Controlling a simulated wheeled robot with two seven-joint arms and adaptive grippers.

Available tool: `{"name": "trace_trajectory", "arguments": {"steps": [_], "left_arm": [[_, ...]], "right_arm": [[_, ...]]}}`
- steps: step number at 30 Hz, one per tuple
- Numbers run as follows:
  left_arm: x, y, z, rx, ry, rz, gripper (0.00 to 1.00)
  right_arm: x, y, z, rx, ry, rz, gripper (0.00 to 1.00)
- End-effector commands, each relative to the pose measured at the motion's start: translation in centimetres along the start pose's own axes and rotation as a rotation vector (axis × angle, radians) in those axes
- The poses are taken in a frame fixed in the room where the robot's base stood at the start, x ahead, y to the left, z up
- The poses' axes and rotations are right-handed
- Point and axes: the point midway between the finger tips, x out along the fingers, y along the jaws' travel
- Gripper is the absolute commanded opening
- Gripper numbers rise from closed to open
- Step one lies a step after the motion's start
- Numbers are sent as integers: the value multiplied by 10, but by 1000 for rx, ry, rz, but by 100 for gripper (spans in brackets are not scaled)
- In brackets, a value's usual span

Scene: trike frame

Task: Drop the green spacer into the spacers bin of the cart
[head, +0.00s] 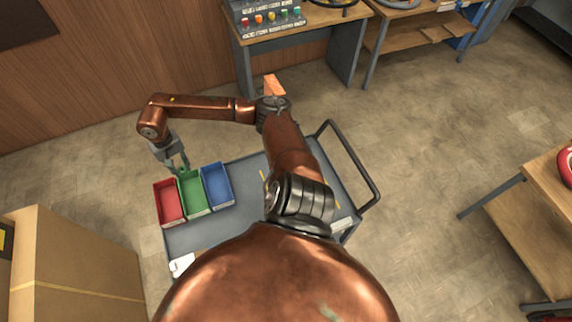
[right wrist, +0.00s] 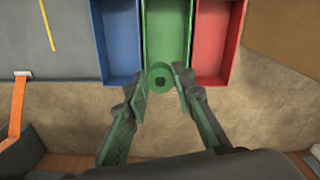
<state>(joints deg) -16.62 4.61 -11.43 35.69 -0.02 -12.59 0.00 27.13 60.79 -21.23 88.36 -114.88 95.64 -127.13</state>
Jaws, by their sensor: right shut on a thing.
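The green spacer (right wrist: 160,77), a short ring with a dark hole, is between the fingertips of my right gripper (right wrist: 160,88). The gripper is shut on it. In the head view this gripper (head: 177,166) points down at the far edge of the bins. The cart (head: 245,205) carries a red bin (head: 168,201), a green bin (head: 193,191) and a blue bin (head: 217,185) side by side. In the right wrist view the spacer overlaps the near edge of the green bin (right wrist: 166,35). I cannot read which bin is for spacers. My left gripper is out of view.
The cart's dark handle (head: 365,170) is at its right. A cardboard box (head: 75,265) stands at lower left. A bench with coloured parts (head: 270,18) is at the back, and a wooden table (head: 530,210) is at right. Open floor lies between.

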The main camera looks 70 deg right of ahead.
Motion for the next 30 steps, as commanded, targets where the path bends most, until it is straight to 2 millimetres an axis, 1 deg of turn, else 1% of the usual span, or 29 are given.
{"name": "trace_trajectory", "arguments": {"steps": [1, 3, 6, 9, 12, 15, 21, 29, 30], "left_arm": [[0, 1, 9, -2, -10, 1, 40], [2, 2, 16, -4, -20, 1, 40], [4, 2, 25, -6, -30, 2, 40], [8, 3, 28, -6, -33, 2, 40], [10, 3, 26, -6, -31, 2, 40], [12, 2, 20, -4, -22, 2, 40], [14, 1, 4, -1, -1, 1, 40], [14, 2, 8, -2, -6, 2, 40], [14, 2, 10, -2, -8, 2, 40]], "right_arm": [[3, 2, 0, 4, -3, 0, 0], [9, 3, 1, 6, -4, 0, 0], [20, 4, 1, 9, -4, -1, 0], [33, 5, 2, 9, -4, -2, 0], [43, 5, 1, 10, -3, -1, 0], [52, 4, 1, 8, -2, -1, 0], [59, 3, 1, 6, -1, -1, 0], [59, 2, 0, 4, 0, 0, 0], [59, 2, 0, 4, 0, 0, 26]]}}
